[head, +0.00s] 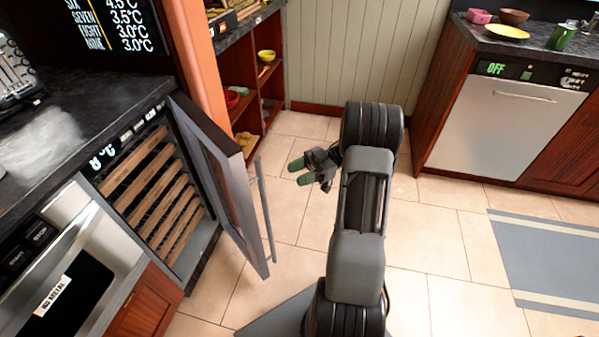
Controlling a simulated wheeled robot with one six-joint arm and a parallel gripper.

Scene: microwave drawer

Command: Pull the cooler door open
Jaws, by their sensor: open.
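The cooler (155,195) stands under the counter at the left, with several wooden shelf fronts showing inside. Its glass door (224,182) is swung well out from the cooler body, with a dark frame and a long vertical bar handle (265,212) on its outer face. My gripper (297,172) has green fingertips and is open and empty. It is to the right of the handle's upper end in the picture, apart from it, pointing left toward the door.
A microwave drawer (75,275) is at the lower left, beside the cooler. Open wooden shelves (236,68) with bowls stand behind the door. A dishwasher (492,125) is at the right. Tiled floor (440,240) is clear around my arm, with a grey-blue rug (550,262) at the right.

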